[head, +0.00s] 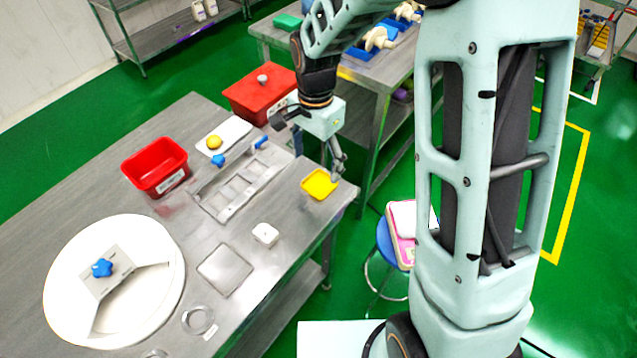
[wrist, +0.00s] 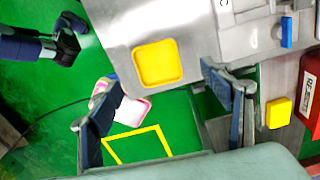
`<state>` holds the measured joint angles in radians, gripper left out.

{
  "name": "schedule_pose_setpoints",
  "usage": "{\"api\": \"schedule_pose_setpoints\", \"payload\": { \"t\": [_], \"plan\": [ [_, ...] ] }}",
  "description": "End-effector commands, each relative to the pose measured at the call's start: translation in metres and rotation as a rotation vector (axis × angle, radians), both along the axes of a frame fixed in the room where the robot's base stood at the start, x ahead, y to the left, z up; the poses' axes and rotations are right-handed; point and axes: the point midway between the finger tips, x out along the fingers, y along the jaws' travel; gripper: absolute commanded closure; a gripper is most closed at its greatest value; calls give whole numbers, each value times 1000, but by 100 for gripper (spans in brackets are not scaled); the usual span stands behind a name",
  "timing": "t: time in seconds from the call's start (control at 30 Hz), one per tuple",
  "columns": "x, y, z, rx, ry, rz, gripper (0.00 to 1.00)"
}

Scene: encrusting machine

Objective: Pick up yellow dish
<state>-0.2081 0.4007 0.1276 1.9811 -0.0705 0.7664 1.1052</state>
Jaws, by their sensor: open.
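The yellow dish (head: 319,184) is a shallow square tray lying on the metal table near its right edge. In the wrist view the yellow dish (wrist: 158,63) sits near the table edge, ahead of and between my spread fingers, and nothing covers it. My gripper (head: 337,165) is at the dish's upper right side in the head view, pointing down. In the wrist view my gripper (wrist: 142,94) is open with its two fingers wide apart and nothing between them. Whether a finger touches the dish cannot be told.
On the table (head: 165,235) are a red bin (head: 157,165), a white tray (head: 238,127) with a yellow round item, a metal frame (head: 240,185), a small white block (head: 265,234) and a white round plate (head: 60,270). A blue stool (head: 386,240) stands beside the table.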

Motion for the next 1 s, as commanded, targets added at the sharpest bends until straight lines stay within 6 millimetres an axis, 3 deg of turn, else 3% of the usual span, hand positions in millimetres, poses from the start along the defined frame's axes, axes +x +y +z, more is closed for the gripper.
{"api": "schedule_pose_setpoints", "payload": {
  "t": [0.27, 0.5, 0.83, 1.0],
  "plan": [
    [-1, -3, -25, -1, 2, 0, 28],
    [0, -8, -59, 0, 0, 1, 28],
    [1, -8, -67, 0, -3, 1, 28],
    [1, -8, -67, 0, -3, 1, 45]
  ]
}}
